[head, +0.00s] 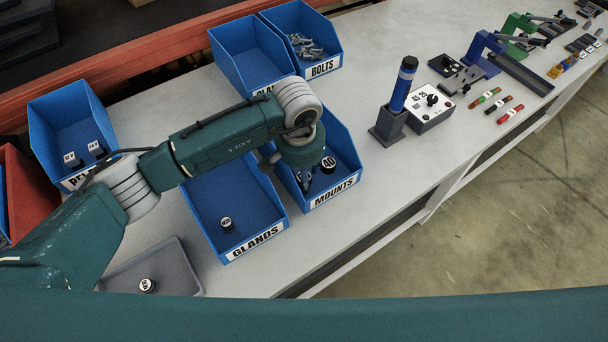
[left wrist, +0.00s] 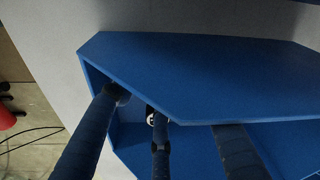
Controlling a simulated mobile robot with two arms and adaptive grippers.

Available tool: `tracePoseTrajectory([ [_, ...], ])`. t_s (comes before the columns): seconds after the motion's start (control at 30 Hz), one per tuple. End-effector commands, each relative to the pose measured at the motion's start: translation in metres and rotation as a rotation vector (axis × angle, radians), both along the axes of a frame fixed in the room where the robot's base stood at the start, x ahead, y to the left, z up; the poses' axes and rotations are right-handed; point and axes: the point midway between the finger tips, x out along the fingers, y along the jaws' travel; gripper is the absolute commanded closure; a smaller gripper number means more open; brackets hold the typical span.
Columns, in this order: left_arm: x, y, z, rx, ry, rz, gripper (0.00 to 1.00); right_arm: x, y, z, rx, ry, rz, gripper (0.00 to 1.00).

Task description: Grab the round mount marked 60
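The blue MOUNTS bin (head: 335,201) stands mid-bench. My left gripper (head: 304,184) reaches down into it, and its hand hides much of the inside. A black round mount (head: 328,164) with a white top sits in the bin beside the fingers; its number looks like 40. A marking of 60 is not readable anywhere. In the left wrist view, the spread fingers (left wrist: 170,118) reach over the bin's blue wall. A white-topped round piece (left wrist: 151,117) shows partly behind the middle finger; its marking is hidden. The left gripper looks open, with nothing held. My right gripper is out of view.
The blue GLANDS bin (head: 277,228) adjoins on the left, holding a small marked gland (head: 227,223).

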Motion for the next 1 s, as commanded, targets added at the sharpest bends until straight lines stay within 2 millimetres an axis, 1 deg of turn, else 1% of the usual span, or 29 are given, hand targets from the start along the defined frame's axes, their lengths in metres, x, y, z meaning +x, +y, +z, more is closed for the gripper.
tracePoseTrajectory([
  [0.17,0.000,0.000,-0.001,-0.001,-0.002,0.000,0.60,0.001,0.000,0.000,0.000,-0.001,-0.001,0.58],
  [0.2,0.000,0.000,-0.001,0.000,-0.001,0.000,0.62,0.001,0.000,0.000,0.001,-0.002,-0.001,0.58],
  [0.37,0.000,0.000,0.000,0.000,-0.001,0.000,0.94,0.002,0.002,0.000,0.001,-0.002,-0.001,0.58],
  [0.4,0.000,0.000,0.000,0.000,-0.001,0.000,0.96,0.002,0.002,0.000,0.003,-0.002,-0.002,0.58],
  [0.63,0.001,0.000,0.000,-0.001,-0.002,0.000,0.96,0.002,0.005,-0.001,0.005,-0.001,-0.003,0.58],
  [0.77,0.001,0.000,0.004,-0.002,-0.002,0.000,0.96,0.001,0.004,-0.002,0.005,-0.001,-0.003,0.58],
  [0.87,0.002,-0.001,0.012,-0.003,-0.005,0.001,0.96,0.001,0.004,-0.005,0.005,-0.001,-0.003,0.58],
  [1.0,0.002,0.000,0.033,-0.002,-0.008,-0.001,0.96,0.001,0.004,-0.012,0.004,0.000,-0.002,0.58],
])
